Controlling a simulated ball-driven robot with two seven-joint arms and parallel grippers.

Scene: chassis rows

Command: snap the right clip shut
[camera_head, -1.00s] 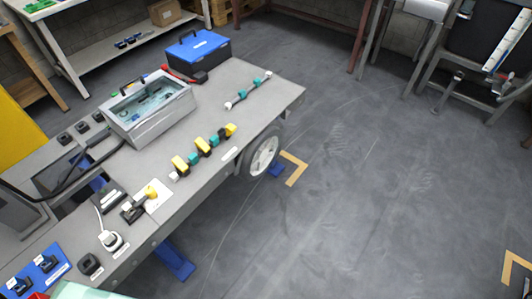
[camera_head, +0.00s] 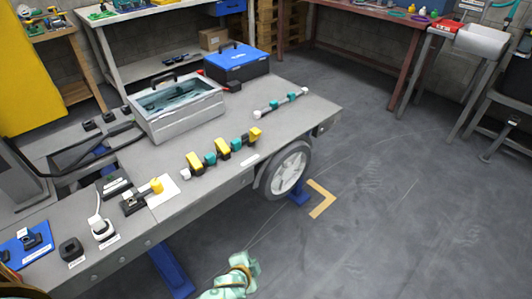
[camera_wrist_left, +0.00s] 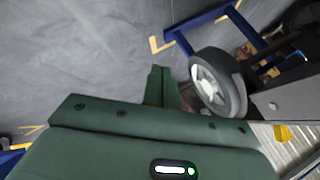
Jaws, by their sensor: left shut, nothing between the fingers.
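A blue plate (camera_head: 18,254) lies at the left end of the grey bench (camera_head: 175,118), with a black clip (camera_head: 32,239) on it. Whether this clip is open or shut is too small to tell. A row of yellow-and-black pieces (camera_head: 222,149) and teal pieces (camera_head: 210,158) lies along the bench's front edge. I cannot tell for sure which piece is the right clip. My pale green left gripper (camera_head: 245,264) is over the floor in front of the bench, apart from everything on it. In the left wrist view its fingers (camera_wrist_left: 163,75) are together and empty. My right gripper does not show.
A grey glass-topped case (camera_head: 178,107) and a blue toolbox (camera_head: 238,63) stand on the bench. A second bar with teal pieces (camera_head: 280,103) lies behind the row. The bench's wheel (camera_head: 289,172) also shows in the left wrist view (camera_wrist_left: 208,85).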

